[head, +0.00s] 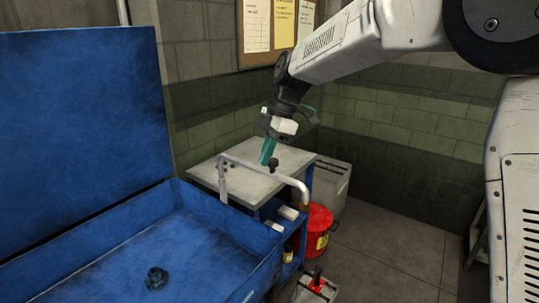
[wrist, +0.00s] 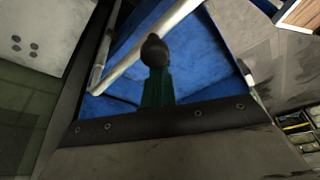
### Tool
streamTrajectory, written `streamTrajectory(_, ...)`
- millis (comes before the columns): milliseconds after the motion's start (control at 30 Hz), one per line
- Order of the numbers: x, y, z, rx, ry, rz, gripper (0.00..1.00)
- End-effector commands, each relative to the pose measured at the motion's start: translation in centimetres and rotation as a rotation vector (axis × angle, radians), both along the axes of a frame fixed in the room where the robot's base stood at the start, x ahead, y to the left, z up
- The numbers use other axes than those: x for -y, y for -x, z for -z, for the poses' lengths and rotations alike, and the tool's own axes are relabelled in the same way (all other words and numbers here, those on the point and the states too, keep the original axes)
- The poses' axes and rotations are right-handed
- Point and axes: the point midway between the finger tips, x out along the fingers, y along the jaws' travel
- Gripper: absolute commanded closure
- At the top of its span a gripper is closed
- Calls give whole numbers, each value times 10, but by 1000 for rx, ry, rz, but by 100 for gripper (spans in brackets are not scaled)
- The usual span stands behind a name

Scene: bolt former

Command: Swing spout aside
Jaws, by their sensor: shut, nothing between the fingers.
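The spout (head: 265,168) is a pale bent pipe. It rises at the right edge of the blue wash basin (head: 225,245), runs left above it and ends in a downturned nozzle at the left. My gripper (head: 267,152), with teal fingers, is shut and empty beside the spout's horizontal run. In the wrist view my gripper (wrist: 157,88) points toward the pipe. I cannot tell whether it touches the pipe.
The basin's blue lid (head: 80,120) stands open at the left. A dark part (head: 156,277) lies in the basin. A grey-topped table (head: 245,182) stands behind. A red can (head: 318,228) and a tray (head: 314,289) are on the right, with clear floor beyond.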

Motion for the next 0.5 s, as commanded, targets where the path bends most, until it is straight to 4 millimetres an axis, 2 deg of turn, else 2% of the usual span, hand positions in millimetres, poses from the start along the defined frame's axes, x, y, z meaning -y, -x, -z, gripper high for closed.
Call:
streamTrajectory(333,6,-3,0,5,4,8,100)
streamTrajectory(500,-1,-1,-1,6,4,8,100)
